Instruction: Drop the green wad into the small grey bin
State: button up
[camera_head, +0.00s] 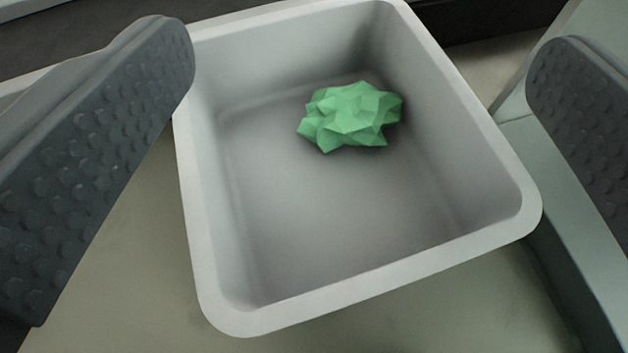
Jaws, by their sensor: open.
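The green wad (351,117) is a crumpled, faceted lump. It lies on the floor of the small grey bin (372,288), toward the back right, close to the far and right walls. The bin is a light grey, square, open-topped container with rounded corners. My gripper (370,70) is open, with one dark, studded finger at the left and one at the right of the view. The fingers are wide apart and nothing is between them but the view of the bin below. Neither finger touches the wad.
The bin stands on a greyish-green surface (440,310), which is bare in front of it. A dark strip (485,18) runs behind the bin. A pale greenish edge (530,130) lies to the right, partly behind my right finger.

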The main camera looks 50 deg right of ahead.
jog(key=p+v, duration=0.1)
jog(key=v, duration=0.6)
jog(key=shift+a, duration=0.2)
jog(key=shift+s, duration=0.1)
jog(key=shift+r, duration=0.15)
jog(key=w+a+r+n+t+y, duration=0.2)
jog(key=w+a+r+t+y, duration=0.15)
jog(key=w+a+r, duration=0.45)
jog(key=a+r+n+t+y, duration=0.2)
jog(key=a+r+n+y, duration=0.1)
jog(key=a+r, duration=0.5)
jog(key=a+r+n+t+y, duration=0.2)
jog(key=a+r+y, duration=0.3)
jog(key=r, duration=0.6)
jog(key=s+a+r+n, duration=0.2)
jog(key=s+a+r, duration=0.1)
jog(key=s+r, duration=0.4)
jog(key=s+a+r+n, duration=0.1)
jog(key=s+a+r, duration=0.2)
jog(key=s+r, duration=0.4)
jog(key=shift+n+g, duration=0.35)
jog(key=shift+n, duration=0.05)
jog(key=shift+a, duration=0.15)
